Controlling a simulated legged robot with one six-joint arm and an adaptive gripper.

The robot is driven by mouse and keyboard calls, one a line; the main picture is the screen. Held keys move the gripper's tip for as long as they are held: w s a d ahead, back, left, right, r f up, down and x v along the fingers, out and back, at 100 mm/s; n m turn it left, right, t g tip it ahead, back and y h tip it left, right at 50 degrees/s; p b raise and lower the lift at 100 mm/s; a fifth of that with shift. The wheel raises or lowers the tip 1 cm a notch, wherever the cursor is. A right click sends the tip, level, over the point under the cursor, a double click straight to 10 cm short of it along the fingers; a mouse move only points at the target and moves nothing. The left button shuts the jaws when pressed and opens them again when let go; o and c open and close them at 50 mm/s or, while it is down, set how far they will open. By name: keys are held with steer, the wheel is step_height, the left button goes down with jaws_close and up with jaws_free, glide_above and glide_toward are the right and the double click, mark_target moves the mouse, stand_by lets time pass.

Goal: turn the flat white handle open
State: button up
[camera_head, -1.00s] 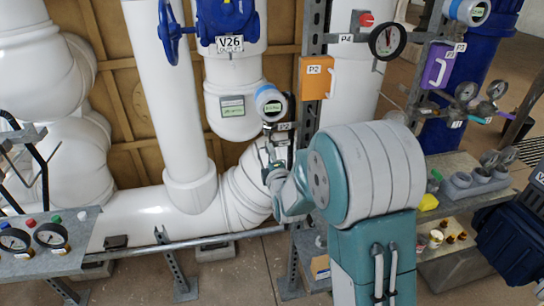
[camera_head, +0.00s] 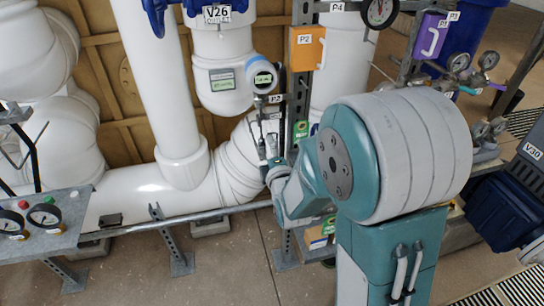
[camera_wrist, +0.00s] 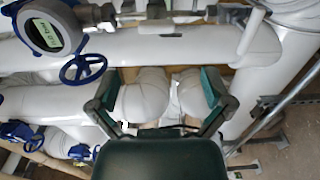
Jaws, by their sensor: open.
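My gripper (camera_head: 267,140) is in front of the white pipework, below the round blue-rimmed display (camera_head: 263,77) in the head view. In the wrist view my gripper (camera_wrist: 160,92) has its two fingers wide apart, with white pipe bends behind the gap and nothing held. A purple box (camera_head: 432,36) farther right also has a white handle.
A steel upright (camera_head: 300,90) stands just right of my gripper. The wrist view shows a blue handwheel (camera_wrist: 83,68). Floor (camera_head: 228,262) is clear at front centre.

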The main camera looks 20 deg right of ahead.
steer(key=s, duration=0.3)
stand_by(0.5)
steer(key=s+r+m+g, duration=0.3)
steer(key=s+m+g, duration=0.3)
steer(key=s+m, duration=0.3)
steer(key=s+r+m+g, duration=0.4)
steer(key=s+m, duration=0.5)
steer(key=s, duration=0.6)
steer(key=shift+s+d+g, duration=0.25)
steer(key=shift+d+g, duration=0.1)
steer(key=shift+g, duration=0.85)
